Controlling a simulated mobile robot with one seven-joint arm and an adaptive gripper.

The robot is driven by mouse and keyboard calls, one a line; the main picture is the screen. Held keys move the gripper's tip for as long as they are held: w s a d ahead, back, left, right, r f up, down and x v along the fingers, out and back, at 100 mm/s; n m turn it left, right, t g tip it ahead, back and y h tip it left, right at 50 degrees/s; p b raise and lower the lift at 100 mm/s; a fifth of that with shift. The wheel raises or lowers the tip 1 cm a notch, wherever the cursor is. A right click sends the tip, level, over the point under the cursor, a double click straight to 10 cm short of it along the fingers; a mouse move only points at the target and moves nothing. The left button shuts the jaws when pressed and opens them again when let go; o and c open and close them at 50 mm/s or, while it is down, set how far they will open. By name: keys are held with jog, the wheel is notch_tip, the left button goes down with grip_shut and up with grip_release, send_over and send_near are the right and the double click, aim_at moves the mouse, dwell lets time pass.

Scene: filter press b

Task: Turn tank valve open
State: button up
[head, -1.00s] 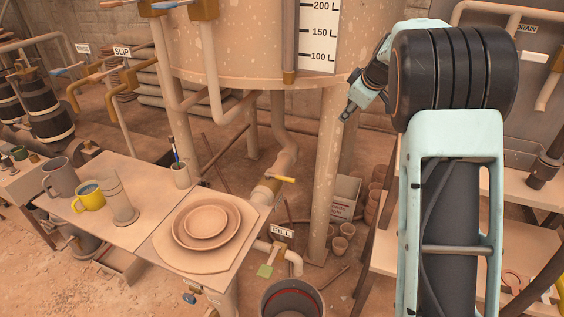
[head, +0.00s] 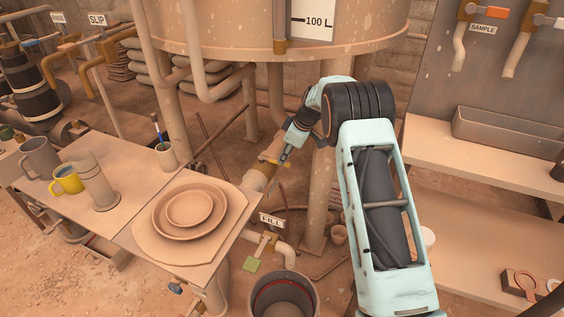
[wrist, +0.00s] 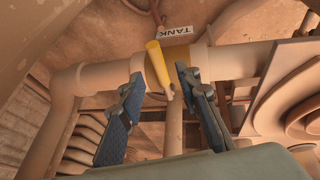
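The tank valve has a yellow handle (wrist: 157,64) on a brass-coloured body on a pale pipe, under a TANK label (wrist: 174,31) that appears upside down in the wrist view. In the head view the brass valve body (head: 262,169) sits on the pipe below the big tank, partly hidden by my gripper. My gripper (wrist: 160,82) is open, with one blue-padded finger on each side of the handle's near end. I cannot tell whether either finger touches it. My gripper also shows in the head view (head: 284,158), at the valve.
A FILL label (head: 271,219) and a small green-handled valve (head: 251,264) stand lower, above a dark bucket (head: 283,290). A table with stacked plates (head: 190,208) and mugs is to the left. A tank leg (head: 319,205) is close to my arm. Shelves stand right.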

aim_at(274, 161)
jog(key=shift+b+x, duration=0.35)
jog(key=shift+x, duration=1.8)
jog(key=shift+w, duration=0.1)
jog(key=shift+c, duration=0.2)
grip_shut()
